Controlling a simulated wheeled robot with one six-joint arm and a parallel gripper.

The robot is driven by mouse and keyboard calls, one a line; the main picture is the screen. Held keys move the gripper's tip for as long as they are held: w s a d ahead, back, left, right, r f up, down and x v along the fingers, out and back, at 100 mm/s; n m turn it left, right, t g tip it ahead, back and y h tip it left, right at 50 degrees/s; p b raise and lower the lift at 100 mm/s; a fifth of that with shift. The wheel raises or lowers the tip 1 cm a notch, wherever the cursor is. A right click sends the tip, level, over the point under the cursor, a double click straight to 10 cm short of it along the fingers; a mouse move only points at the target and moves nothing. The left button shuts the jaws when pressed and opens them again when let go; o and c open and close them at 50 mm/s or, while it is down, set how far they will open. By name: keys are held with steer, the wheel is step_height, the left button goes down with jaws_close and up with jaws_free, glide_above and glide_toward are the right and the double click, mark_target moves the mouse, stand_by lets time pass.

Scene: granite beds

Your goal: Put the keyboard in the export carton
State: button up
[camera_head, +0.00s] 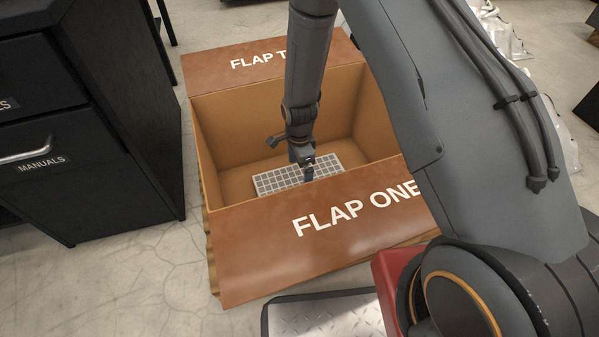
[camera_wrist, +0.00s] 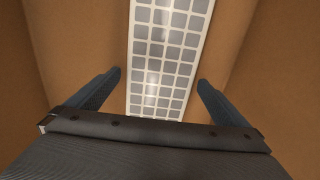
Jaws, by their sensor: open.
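The export carton (camera_head: 201,150) is a brown open box on the floor, with flaps marked FLAP ONE (camera_head: 270,255) and FLAP T... (camera_head: 215,72) folded outward. The white keyboard (camera_head: 275,181) with grey keys is inside the carton, and it runs up the middle of the wrist view (camera_wrist: 168,55). My gripper (camera_head: 308,175) reaches down into the carton over the keyboard. In the wrist view its two fingers (camera_wrist: 160,82) are apart, one on each side of the keyboard, with gaps to it. I cannot tell whether the keyboard lies flat on the carton floor.
A black drawer cabinet (camera_head: 120,110) labelled MANUALS stands close to the left of the carton. Pale wrapped items (camera_head: 505,40) lie at the back right. The cracked concrete floor (camera_head: 110,275) is clear at the front left.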

step_height(320, 180, up, 11)
steer(key=p, duration=0.4)
step_height(320, 180, up, 10)
steer(key=r+n, duration=0.1)
steer(key=n, duration=0.4)
glide_above(299, 176)
steer(key=s+a, duration=0.4)
steer(key=s+a+r+n, duration=0.3)
steer(key=s+r+n, duration=0.2)
steer(key=s+r, duration=0.3)
steer(key=s+r+n, duration=0.5)
steer(key=s+r, duration=0.1)
steer(key=s, duration=0.3)
steer(key=s+r+n+y, duration=0.1)
steer(key=s+r+n, duration=0.4)
steer(key=s, duration=0.3)
steer(key=shift+s+r+n+y, duration=0.3)
steer(key=shift+s+r+n, duration=0.1)
steer(key=shift+n, duration=0.2)
